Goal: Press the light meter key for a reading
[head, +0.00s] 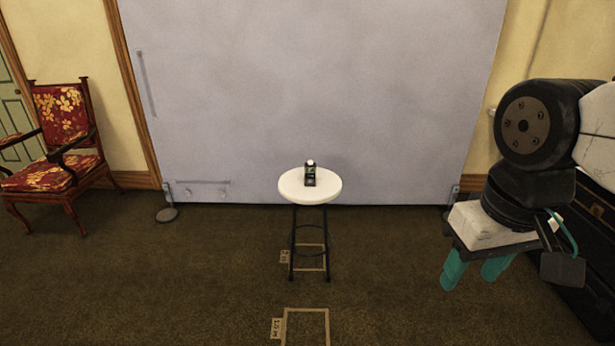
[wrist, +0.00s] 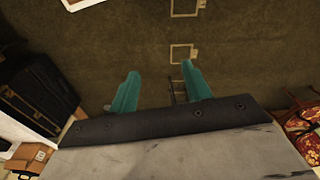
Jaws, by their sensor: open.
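The light meter (head: 310,175) is a small dark upright device with a pale dome on top. It stands on the round white top of a stool (head: 292,190) in the middle of the head view. Its key is too small to make out. My gripper (head: 473,276) is at the right of the head view, well to the right of the stool and apart from it. Its teal fingers point down, spread and empty. The meter cannot be made out in the wrist view.
A grey backdrop (head: 390,90) stands behind the stool, with feet at its lower corners. A red floral armchair (head: 65,125) is at the left. Tape squares (head: 306,311) mark the carpet before the stool. A black case (wrist: 35,95) and cardboard box (wrist: 27,158) show in the wrist view.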

